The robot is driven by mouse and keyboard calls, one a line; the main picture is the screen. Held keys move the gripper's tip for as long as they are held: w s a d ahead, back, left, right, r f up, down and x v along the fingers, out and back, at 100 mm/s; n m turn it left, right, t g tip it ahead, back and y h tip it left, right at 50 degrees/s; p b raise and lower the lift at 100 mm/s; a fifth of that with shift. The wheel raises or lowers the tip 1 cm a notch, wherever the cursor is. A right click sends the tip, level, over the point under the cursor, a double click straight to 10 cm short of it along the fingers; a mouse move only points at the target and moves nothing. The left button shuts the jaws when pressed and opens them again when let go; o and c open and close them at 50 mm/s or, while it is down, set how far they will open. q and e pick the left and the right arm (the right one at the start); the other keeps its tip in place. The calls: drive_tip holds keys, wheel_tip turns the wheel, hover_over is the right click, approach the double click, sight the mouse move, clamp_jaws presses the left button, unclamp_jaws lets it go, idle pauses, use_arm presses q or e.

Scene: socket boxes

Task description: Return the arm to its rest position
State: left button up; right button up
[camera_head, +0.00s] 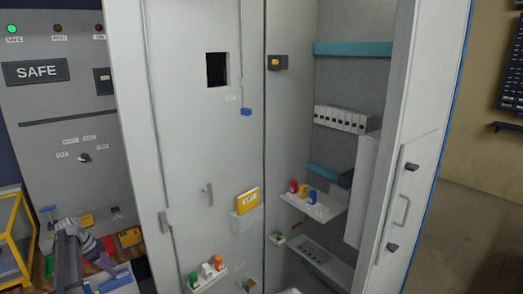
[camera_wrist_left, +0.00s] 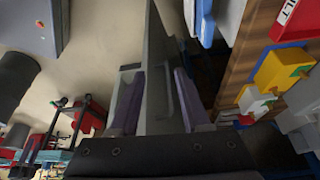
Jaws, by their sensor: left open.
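My left arm (camera_head: 68,258) comes in at the lower left of the head view. Its gripper (camera_head: 103,258) is low in front of the grey panel, left of the open cabinet. In the left wrist view the two purple fingers of the left gripper (camera_wrist_left: 158,108) are spread apart. I see nothing held between them; a long grey edge or panel shows behind. Whether the fingers touch anything cannot be told. My right gripper is not in view.
The open cabinet (camera_head: 180,120) has shelves with coloured plugs (camera_head: 308,194) and a yellow box (camera_head: 247,200). A grey panel with a SAFE sign (camera_head: 35,71) stands left. A yellow-framed case (camera_head: 14,238) is beside my arm. Floor at the right (camera_head: 470,240) looks clear.

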use_arm(q)
drive_tip(key=s+d+f+n+g+y, duration=0.1)
drive_tip(key=s+d+n, duration=0.2)
drive_tip(key=d, duration=1)
drive_tip(key=s+d+n+g+y, duration=0.15)
drive_tip(key=s+d, duration=0.25)
drive_tip(key=d, duration=0.8)
drive_tip(key=s+d+n+y, duration=0.1)
drive_tip(key=s+d, duration=0.8)
drive_tip(key=d, duration=0.4)
drive_tip(key=s+d+n+y, duration=0.1)
drive_tip(key=s+d+n, duration=0.1)
drive_tip(key=s+d, duration=0.8)
drive_tip(key=d, duration=0.4)
drive_tip(key=shift+s+d+f, duration=0.25)
drive_tip(key=shift+f, duration=0.05)
drive_tip(key=shift+w+y, duration=0.15)
drive_tip(key=shift+y, duration=0.2)
